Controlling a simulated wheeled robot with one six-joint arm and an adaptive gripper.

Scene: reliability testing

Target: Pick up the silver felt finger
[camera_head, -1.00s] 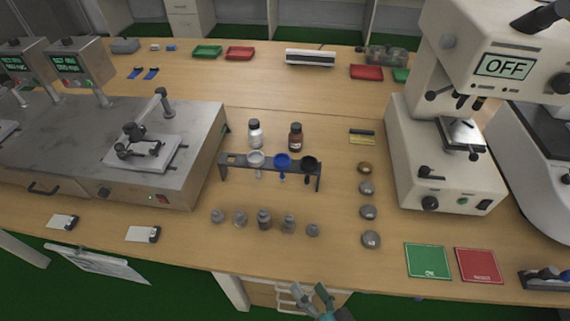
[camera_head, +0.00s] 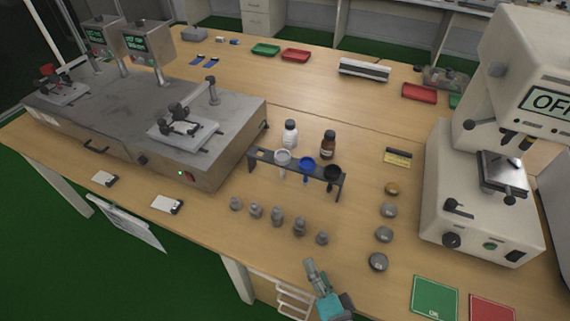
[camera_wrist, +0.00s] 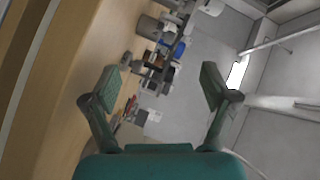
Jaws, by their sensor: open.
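A row of several small silver-grey pieces (camera_head: 277,216) stands on the wooden bench in front of the dark rack; I cannot tell which one is the felt finger, if any. They differ slightly in height and shape, the middle one being taller. My gripper (camera_head: 311,265) is at the front edge of the bench, nearer the camera than the row and apart from it. In the wrist view my gripper (camera_wrist: 161,86) has its two green fingers spread wide with nothing between them. The wrist camera looks sideways along the bench, with the rack and bottles seen tilted beyond the fingers.
The dark rack (camera_head: 297,172) holds white, blue and black holders, with a white bottle (camera_head: 290,134) and a brown bottle (camera_head: 328,145) behind. Round grey weights (camera_head: 384,235) line up to the right. A tester (camera_head: 215,140) stands left, a white machine (camera_head: 480,190) right.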

